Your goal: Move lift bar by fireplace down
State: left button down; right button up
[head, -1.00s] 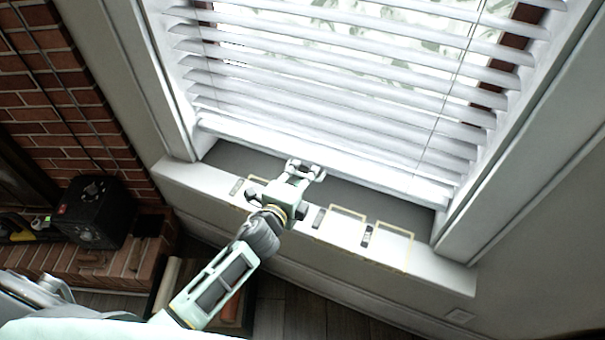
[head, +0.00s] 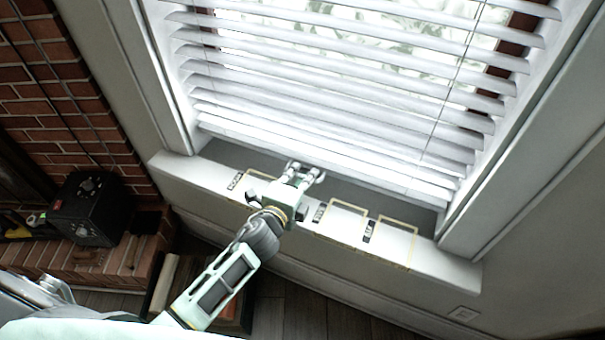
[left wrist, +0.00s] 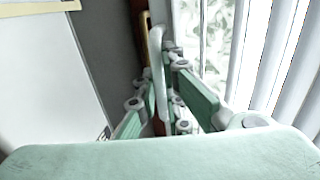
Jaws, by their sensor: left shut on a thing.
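The lift bar (head: 390,180) is the white bottom rail of the window blind. In the head view it hangs level with the slats, a little above the grey recess behind the sill. My left gripper (head: 306,172) reaches in from the lower left and is shut on the bar near its middle. In the left wrist view the white bar (left wrist: 157,65) runs between the green fingers (left wrist: 165,105). The fingers cover a short part of the bar. My right gripper is not in view.
The window sill (head: 210,175) lies under my left wrist, with yellow-outlined panels and dark labels. The brick fireplace (head: 60,110) is at the left, with a black box (head: 88,210) on its ledge. The window frame (head: 515,160) bounds the right side.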

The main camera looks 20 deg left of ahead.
pick_arm(q)
jog(key=shift+f, duration=0.9)
jog(key=shift+r, duration=0.1)
jog(key=c, duration=1.8)
grip_release()
jog(key=shift+r, duration=0.1)
jog(key=shift+c, duration=0.2)
jog(key=v, duration=1.2)
